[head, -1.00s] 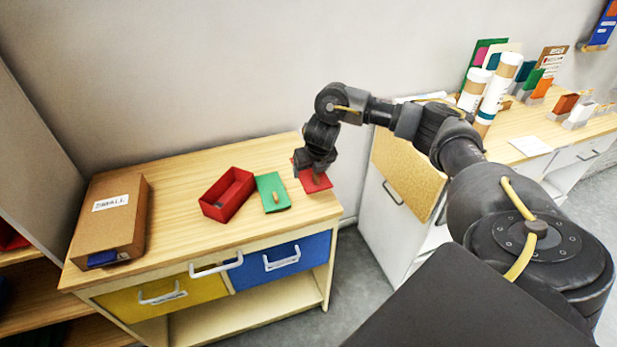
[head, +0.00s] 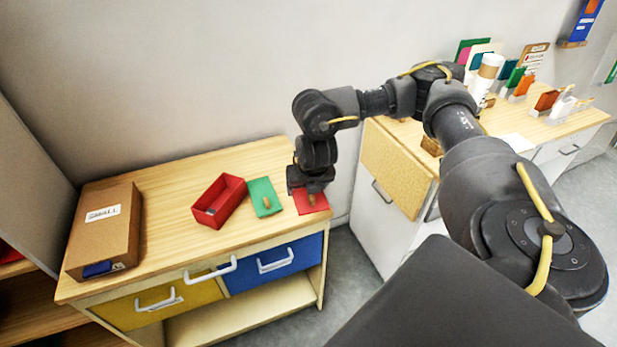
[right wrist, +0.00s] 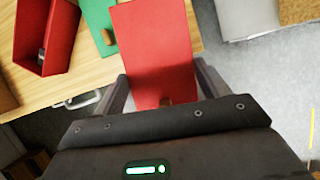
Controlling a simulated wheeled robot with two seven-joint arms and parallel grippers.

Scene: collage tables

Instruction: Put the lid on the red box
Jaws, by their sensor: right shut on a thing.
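The open red box (head: 219,202) stands on the wooden top of the left cabinet, and part of it shows in the right wrist view (right wrist: 47,32). The flat red lid (head: 309,203) has a small wooden knob and lies to the right of the box, past a green lid. My right gripper (head: 312,190) is over the red lid, pointing down. In the right wrist view its fingers (right wrist: 163,95) flank the lid (right wrist: 153,50) near the knob, shut on it. Whether the lid touches the table is unclear. My left gripper is out of view.
The green lid (head: 264,197) with a wooden knob lies between box and red lid. A cardboard box (head: 103,235) labelled SMALL stands at the left. A second cabinet with bottles and cards is at the right.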

